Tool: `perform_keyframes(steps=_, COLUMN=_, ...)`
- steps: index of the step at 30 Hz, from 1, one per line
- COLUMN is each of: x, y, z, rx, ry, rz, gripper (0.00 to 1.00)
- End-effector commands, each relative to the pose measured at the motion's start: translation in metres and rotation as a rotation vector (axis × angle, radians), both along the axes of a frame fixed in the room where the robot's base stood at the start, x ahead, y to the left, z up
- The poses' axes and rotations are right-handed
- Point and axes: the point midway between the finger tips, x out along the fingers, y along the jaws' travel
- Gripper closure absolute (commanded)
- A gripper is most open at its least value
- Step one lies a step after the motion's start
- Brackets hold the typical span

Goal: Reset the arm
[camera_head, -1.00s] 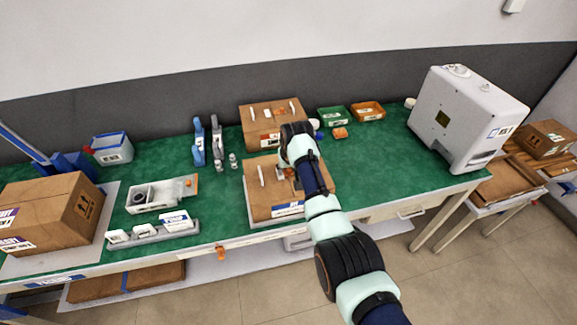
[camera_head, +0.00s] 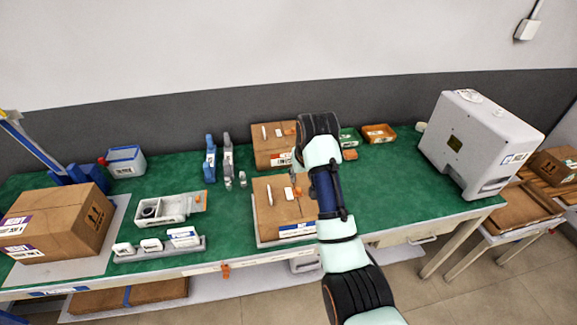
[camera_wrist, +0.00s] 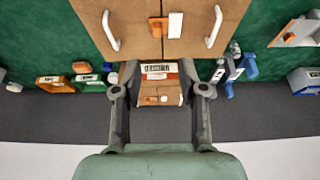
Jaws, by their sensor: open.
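My arm (camera_head: 328,190) reaches from the bottom right of the head view over the green table (camera_head: 380,185), its wrist raised above the bench. My gripper (camera_wrist: 160,72) shows in the wrist view with its two dark fingers spread and nothing held between them. In the head view, it is mostly hidden by the wrist. Below it is a brown board-like box (camera_head: 275,220) with a white handle and small white and orange parts. The box also shows in the wrist view (camera_wrist: 185,40). The gripper appears apart from it.
A second brown box (camera_head: 268,155) stands behind, with green (camera_head: 348,137) and orange (camera_head: 379,133) trays to its right. Left are blue and grey pumps (camera_head: 210,160), a white fixture (camera_head: 165,208) and a large carton (camera_head: 62,222). A white machine (camera_head: 475,145) stands right. Green table before it is clear.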

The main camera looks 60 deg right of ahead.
Motion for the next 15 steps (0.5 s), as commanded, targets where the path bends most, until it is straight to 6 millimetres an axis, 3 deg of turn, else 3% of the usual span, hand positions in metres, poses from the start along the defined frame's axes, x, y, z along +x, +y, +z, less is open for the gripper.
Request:
perform_keyframes(steps=11, x=0.001, y=0.001, z=0.0, rx=-0.001, ry=-0.001, rz=0.002, gripper=0.58)
perform_keyframes(steps=14, x=0.02, y=0.023, z=-0.007, rx=-0.026, ry=-0.022, rz=0.047, gripper=0.58)
perform_keyframes(steps=15, x=0.034, y=0.042, z=-0.011, rx=-0.043, ry=-0.04, rz=0.083, gripper=0.58)
